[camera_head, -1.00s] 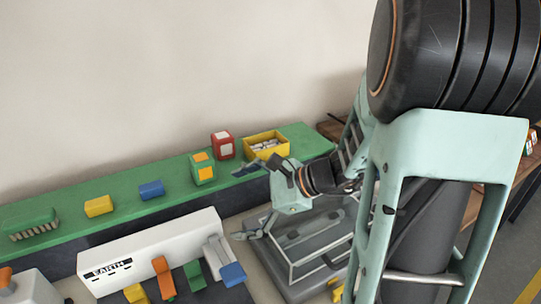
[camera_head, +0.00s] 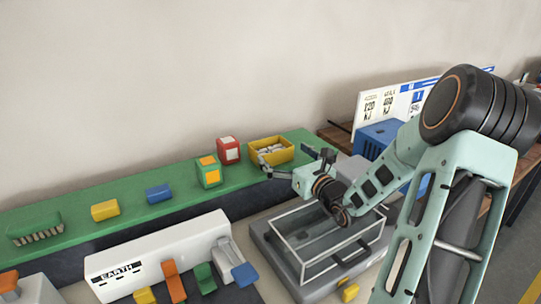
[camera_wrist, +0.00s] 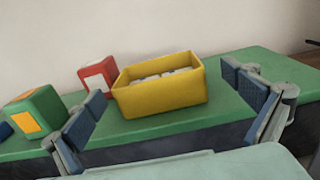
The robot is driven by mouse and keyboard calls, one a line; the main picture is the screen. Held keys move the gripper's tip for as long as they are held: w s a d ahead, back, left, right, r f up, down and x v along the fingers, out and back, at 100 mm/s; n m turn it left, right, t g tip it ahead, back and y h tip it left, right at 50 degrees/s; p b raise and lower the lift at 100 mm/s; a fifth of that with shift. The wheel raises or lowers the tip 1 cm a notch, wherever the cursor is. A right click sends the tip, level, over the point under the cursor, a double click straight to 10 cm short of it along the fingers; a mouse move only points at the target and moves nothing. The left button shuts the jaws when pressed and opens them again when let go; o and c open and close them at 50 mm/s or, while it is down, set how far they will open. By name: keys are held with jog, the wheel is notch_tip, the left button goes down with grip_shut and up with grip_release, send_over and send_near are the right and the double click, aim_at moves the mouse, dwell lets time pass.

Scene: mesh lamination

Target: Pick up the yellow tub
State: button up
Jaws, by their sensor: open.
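The yellow tub (camera_head: 284,153) is an open rectangular box with pale pieces inside, standing upright on the green shelf near its right end. It also shows in the wrist view (camera_wrist: 162,97), centred between my fingers. My gripper (camera_head: 297,162) is open and empty, its two fingers spread wide with blue-grey pads. In the wrist view my gripper (camera_wrist: 168,105) has one finger to the left and one to the right of the tub, both nearer the camera than the tub. I see no contact with it.
A red box (camera_head: 228,150) stands close left of the tub, and a green box with orange panels (camera_head: 208,171) is further left. The green shelf (camera_head: 120,192) also holds small blocks. A clear-walled case (camera_head: 318,240) lies below my gripper. The wall is behind.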

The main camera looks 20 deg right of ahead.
aim_at(264, 140)
jog(key=shift+w+a+f, duration=0.1)
jog(key=shift+w+a, duration=0.2)
jog(key=shift+w, duration=0.65)
jog(key=shift+w+a+f, duration=0.1)
jog(key=shift+w+a, duration=0.15)
jog(key=shift+w, duration=0.75)
jog(key=shift+w+a, duration=0.3)
jog(key=shift+w, duration=0.65)
jog(key=c, duration=1.1)
jog(key=shift+r, duration=0.1)
jog(key=shift+c, duration=0.2)
